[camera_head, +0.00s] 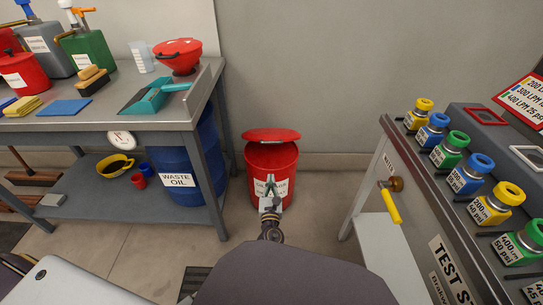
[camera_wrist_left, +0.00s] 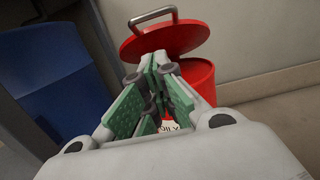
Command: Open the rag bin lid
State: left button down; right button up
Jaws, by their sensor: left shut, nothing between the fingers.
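The red rag bin (camera_head: 285,158) stands on the floor between the workbench and the test stand. Its red lid (camera_head: 271,134) sits above the rim and looks partly raised, with a gap at the front; how far is hard to tell. In the left wrist view the lid (camera_wrist_left: 140,44) is a tilted disc with a metal handle (camera_wrist_left: 153,16), over the bin body (camera_wrist_left: 201,78). My left gripper (camera_head: 271,180) is shut and empty in front of the bin, its fingertips (camera_wrist_left: 160,58) just below the lid's edge in the picture. My right gripper is not in view.
A blue waste oil drum (camera_head: 181,170) stands under the workbench (camera_head: 120,122), left of the bin. The test stand (camera_head: 378,150) with a yellow-handled valve (camera_head: 391,205) is on the right. A wall (camera_head: 300,60) is behind the bin. Floor on both sides of it is clear.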

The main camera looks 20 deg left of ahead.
pick_arm(q)
jog(key=shift+w, duration=0.1)
jog(key=r+b+x, duration=0.3)
jog(key=x, duration=0.9)
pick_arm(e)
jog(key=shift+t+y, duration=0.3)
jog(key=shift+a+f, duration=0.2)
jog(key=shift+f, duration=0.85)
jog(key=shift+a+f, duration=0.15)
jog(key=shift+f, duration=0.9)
pick_arm(q)
jog(key=shift+w+a, duration=0.1)
jog(key=shift+w, duration=0.05)
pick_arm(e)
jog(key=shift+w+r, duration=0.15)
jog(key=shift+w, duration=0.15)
pick_arm(q)
jog(key=shift+r, duration=0.15)
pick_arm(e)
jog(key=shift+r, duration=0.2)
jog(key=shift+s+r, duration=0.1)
pick_arm(q)
jog(key=shift+w+r+p, duration=0.25)
jog(key=shift+r+p, duration=0.25)
jog(key=shift+p, duration=0.6)
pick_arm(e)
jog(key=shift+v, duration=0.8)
